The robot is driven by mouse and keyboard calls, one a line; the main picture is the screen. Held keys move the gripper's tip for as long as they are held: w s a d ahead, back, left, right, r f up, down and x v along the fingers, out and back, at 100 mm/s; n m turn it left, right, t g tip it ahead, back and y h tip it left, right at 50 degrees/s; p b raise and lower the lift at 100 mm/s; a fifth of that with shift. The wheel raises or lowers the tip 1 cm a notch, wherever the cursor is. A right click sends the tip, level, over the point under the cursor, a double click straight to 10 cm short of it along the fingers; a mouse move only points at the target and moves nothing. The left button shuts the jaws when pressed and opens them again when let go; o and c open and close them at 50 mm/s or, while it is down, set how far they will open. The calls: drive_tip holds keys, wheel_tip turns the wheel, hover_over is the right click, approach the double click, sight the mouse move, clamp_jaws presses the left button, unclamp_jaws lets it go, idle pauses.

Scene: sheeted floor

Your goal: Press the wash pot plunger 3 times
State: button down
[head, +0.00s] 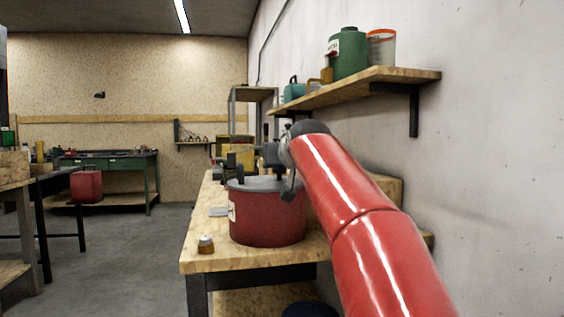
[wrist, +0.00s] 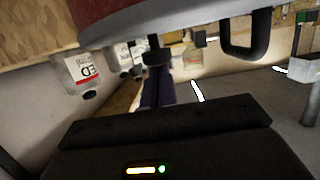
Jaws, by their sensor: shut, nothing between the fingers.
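The wash pot (head: 267,216) is a red round can with a grey lid, standing upright on the wooden bench. My gripper (head: 280,170) is over the lid, pointing down, at the end of my red arm. In the wrist view, where the scene appears upside down, the pot (wrist: 92,18) is at the top left. My gripper's dark fingers (wrist: 158,74) are shut together and empty. Their tips are at the dark plunger (wrist: 154,50) on the lid; I cannot tell whether they touch. The plunger's height is hard to judge, and the head view hides it behind my gripper.
The bench (head: 205,262) carries a small brass-coloured part (head: 205,245) in front of the pot. A labelled bottle (wrist: 80,73) shows in the wrist view. A wall shelf (head: 385,80) with a green can (head: 347,55) is above right. Floor (head: 135,245) is open to the left.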

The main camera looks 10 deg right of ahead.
wheel_tip(320, 180, up, 4)
drive_tip(key=p, duration=0.2)
drive_tip(key=shift+p, duration=0.35)
drive_tip(key=b+v, duration=0.2)
drive_tip(key=v, duration=0.7)
drive_tip(key=shift+s+f+b, duration=0.3)
drive_tip(key=shift+s+b, duration=0.05)
drive_tip(key=shift+s, duration=0.15)
